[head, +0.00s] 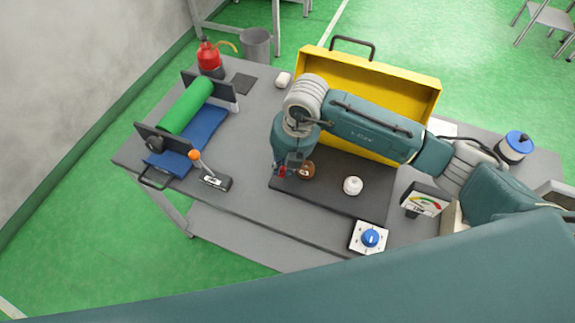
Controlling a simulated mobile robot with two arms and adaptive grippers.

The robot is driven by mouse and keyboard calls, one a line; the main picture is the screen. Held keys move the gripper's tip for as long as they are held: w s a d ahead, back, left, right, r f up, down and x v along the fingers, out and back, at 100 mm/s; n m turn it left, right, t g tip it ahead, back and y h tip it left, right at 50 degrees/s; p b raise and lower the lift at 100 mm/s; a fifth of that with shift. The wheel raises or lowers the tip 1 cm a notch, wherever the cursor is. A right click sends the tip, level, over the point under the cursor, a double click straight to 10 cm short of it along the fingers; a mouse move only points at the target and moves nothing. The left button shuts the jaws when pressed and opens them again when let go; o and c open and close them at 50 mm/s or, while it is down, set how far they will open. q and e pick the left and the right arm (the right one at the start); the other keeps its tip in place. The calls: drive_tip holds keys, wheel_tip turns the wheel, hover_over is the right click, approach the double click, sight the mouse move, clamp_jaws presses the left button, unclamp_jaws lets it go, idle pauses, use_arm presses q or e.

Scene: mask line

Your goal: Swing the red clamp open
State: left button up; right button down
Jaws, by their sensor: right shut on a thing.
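The red clamp (282,171) shows only as a small red patch at the left edge of the dark mat (330,195), mostly hidden by my right gripper. My right arm comes in from the right, over the yellow case, and bends down at the wrist. My right gripper (287,168) points down and is shut on the red clamp. How far the clamp stands open cannot be made out. My left gripper is out of view.
A brown round piece (306,171) sits right beside the gripper. A white knob (353,186), a blue dial (370,238) and a gauge (425,202) stand to the right. An orange-tipped lever (213,179) and a green roll (187,106) are left. An open yellow case (398,87) stands behind.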

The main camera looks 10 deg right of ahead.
drive_tip(key=shift+w+a+r+m, duration=0.1)
drive_tip(key=shift+a+m, duration=0.2)
drive_tip(key=shift+m, duration=0.1)
idle(0.3)
drive_tip(key=c, duration=1.7)
unclamp_jaws()
drive_tip(key=shift+o, duration=0.2)
wheel_tip(320, 180, up, 12)
drive_tip(key=s+d, duration=0.1)
drive_tip(key=shift+s+d, duration=0.3)
drive_tip(key=shift+f, duration=0.2)
